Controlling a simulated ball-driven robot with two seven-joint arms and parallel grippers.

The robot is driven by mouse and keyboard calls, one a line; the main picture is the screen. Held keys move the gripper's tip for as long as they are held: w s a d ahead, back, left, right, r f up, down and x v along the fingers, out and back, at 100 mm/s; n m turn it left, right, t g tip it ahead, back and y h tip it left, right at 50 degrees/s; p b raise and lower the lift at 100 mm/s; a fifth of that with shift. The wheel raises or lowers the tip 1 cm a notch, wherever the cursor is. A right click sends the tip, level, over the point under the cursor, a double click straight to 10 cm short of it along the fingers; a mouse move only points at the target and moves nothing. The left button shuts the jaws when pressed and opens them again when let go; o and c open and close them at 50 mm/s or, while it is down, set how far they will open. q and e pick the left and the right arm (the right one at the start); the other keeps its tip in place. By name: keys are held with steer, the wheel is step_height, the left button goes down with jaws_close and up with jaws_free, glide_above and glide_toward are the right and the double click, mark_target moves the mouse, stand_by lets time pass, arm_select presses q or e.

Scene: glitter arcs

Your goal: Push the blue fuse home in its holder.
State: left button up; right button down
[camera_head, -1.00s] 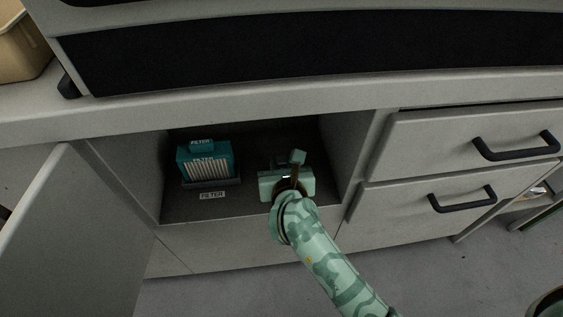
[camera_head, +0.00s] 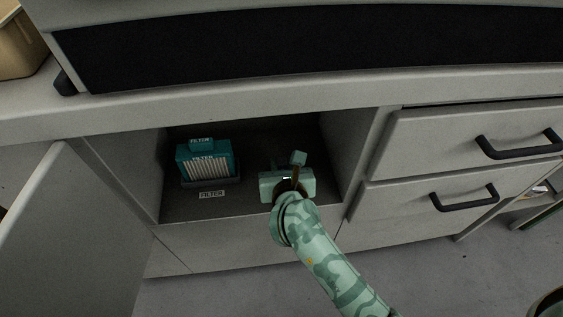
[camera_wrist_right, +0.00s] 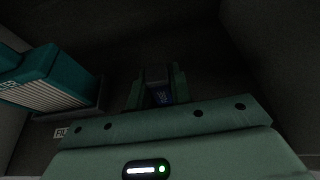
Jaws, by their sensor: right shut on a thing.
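My right gripper (camera_head: 298,160) reaches into the open cupboard, to the right of the teal filter. In the right wrist view my right gripper (camera_wrist_right: 158,84) is shut on a small dark blue piece with faint marks, which looks like the blue fuse (camera_wrist_right: 160,97). Its far end and what it touches are in the dark. I cannot make out the fuse holder or how deep the fuse sits. In the head view my gripper body hides the fuse. My left gripper is not in view.
A teal filter (camera_head: 207,160) stands in a tray at the cupboard's left, with a FILTER label (camera_head: 212,194) in front. The cupboard's right wall (camera_head: 345,160) is close to my gripper. An open door (camera_head: 75,235) is at the left; drawers with dark handles (camera_head: 465,198) are at the right.

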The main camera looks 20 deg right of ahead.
steer(key=c, duration=0.8)
jaws_free()
steer(key=shift+o, duration=0.2)
